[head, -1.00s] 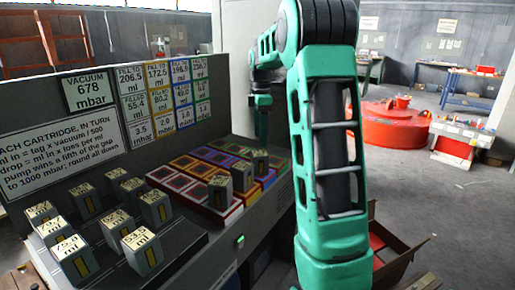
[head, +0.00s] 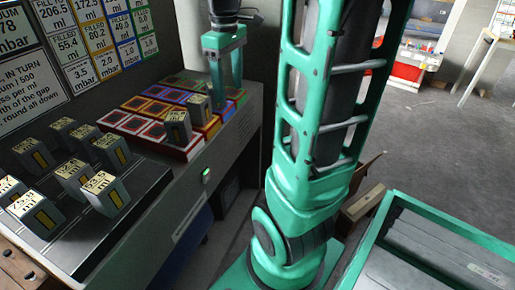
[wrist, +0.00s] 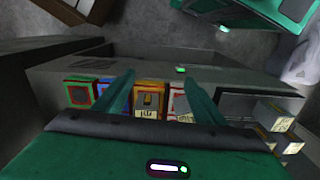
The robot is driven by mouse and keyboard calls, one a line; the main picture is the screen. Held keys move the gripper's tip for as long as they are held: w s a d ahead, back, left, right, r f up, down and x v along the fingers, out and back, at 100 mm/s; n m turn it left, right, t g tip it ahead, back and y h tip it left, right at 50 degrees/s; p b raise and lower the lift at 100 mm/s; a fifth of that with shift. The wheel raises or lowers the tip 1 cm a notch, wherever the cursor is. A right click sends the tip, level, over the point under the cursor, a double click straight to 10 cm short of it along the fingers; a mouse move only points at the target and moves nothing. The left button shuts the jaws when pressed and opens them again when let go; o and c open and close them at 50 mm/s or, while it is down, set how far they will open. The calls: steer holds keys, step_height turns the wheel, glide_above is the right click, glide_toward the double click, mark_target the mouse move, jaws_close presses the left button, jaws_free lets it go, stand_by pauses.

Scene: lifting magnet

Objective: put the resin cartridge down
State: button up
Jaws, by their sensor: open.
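My gripper (head: 226,88) is open over the far part of the coloured socket rows, its fingers pointing down. In the wrist view, a grey resin cartridge (wrist: 149,113) with a pale label stands at an orange socket, in the gap between the spread fingers. I cannot tell whether the fingers touch it. It seems to be the cartridge (head: 199,106) beside the gripper in the head view. Another cartridge (head: 178,128) stands in the red row (head: 150,132); it also shows in the wrist view (wrist: 183,108). Other labelled cartridges (head: 105,193) stand on the dark near shelf.
Signs with numbers (head: 88,40) hang on the panel behind the bench (head: 180,225). A green-edged tray (head: 445,232) is at the lower right. A brown box (head: 362,203) lies on the floor behind my arm. Open floor lies to the right.

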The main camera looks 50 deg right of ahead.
steer(key=s+a+f+m, duration=0.3)
steer(key=s+f+m, duration=0.1)
steer(key=s, duration=0.5)
steer(key=s+a+f+m, duration=0.4)
steer(key=s+f, duration=0.1)
steer(key=s, duration=0.3)
steer(key=shift+s+a+f+m, duration=0.2)
steer(key=shift+s+m, duration=0.15)
steer(key=shift+m, duration=0.05)
